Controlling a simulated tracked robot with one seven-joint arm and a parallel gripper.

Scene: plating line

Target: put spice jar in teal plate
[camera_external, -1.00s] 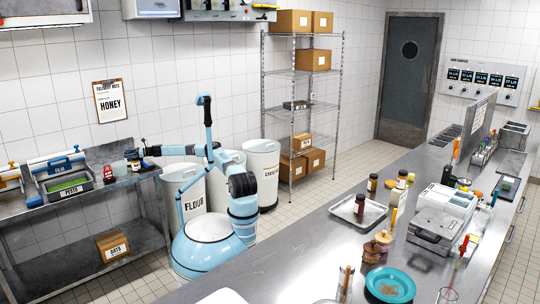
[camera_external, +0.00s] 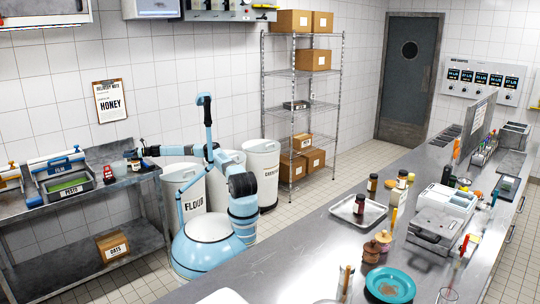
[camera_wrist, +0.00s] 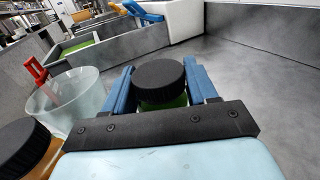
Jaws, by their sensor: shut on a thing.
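A spice jar (camera_wrist: 160,84) with a black lid and green contents is between the blue fingers of my gripper (camera_wrist: 163,90) in the wrist view. My gripper is shut on it. In the external view my gripper (camera_external: 136,156) is over the right end of the steel side table, where the jar is too small to make out clearly. The teal plate (camera_external: 390,285) lies on the long steel counter at the front right, far from my gripper. A small brownish patch shows in the plate's middle.
In the wrist view a clear cup (camera_wrist: 75,95) and another black-lidded jar (camera_wrist: 22,145) stand left of my gripper. The side table also bears a pesto bin (camera_external: 68,186). A steel tray (camera_external: 358,209) and several jars stand on the long counter (camera_external: 290,255).

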